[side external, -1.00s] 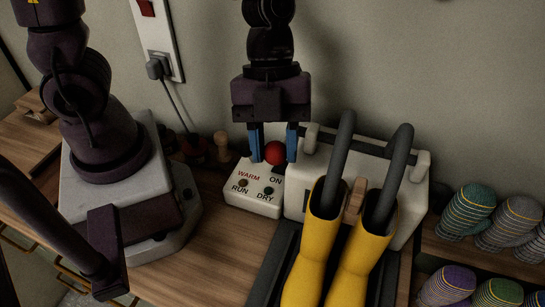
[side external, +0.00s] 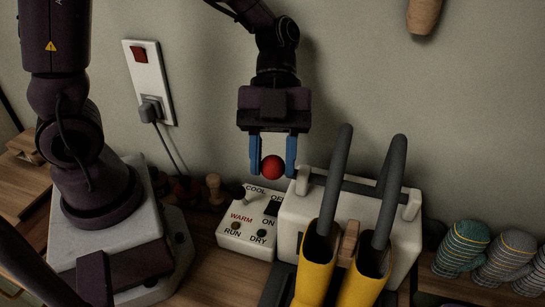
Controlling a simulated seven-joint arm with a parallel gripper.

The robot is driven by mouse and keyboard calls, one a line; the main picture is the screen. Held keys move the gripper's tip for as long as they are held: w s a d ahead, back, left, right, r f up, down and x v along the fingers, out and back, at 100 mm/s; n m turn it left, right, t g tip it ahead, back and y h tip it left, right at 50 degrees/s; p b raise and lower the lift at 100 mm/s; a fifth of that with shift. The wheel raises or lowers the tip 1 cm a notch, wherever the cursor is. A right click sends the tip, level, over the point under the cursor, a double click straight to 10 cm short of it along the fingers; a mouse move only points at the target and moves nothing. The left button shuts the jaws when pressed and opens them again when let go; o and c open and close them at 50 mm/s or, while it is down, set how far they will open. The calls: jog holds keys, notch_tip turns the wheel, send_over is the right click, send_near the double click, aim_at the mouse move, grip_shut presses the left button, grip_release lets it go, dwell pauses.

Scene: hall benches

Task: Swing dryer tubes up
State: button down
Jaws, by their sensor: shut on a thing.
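My gripper (side external: 272,174) points down with its two blue fingers shut on a red ball knob (side external: 272,167), held above and behind the control box. Whatever joins the knob to the dryer is hidden. Two dark grey dryer tubes, the left (side external: 336,180) and the right (side external: 389,195), rise steeply from two yellow boots. Their lower ends are inside the left boot (side external: 315,277) and right boot (side external: 367,285). The white dryer body (side external: 294,215) stands behind the boots, with a grey bar (side external: 365,188) across its top.
A white control box (side external: 249,240) with COOL/WARM and OFF/ON labels sits below my gripper. A wall socket with a plug (side external: 150,110) is at left. Striped mittens (side external: 461,246) stand at right. A brown rounded thing (side external: 424,14) hangs at top right. Wall space above the tubes is clear.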

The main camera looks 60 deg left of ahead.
jog(key=c, duration=0.8)
grip_release()
jog(key=shift+o, duration=0.2)
jog(key=shift+a+r, duration=0.1)
jog(key=shift+w+a+r, duration=0.2)
jog(key=shift+r, duration=0.05)
notch_tip(320, 180, up, 8)
jog(key=a, duration=0.1)
jog(key=shift+w+a+r, duration=0.15)
jog(key=shift+w+r, duration=0.1)
jog(key=shift+w, duration=0.05)
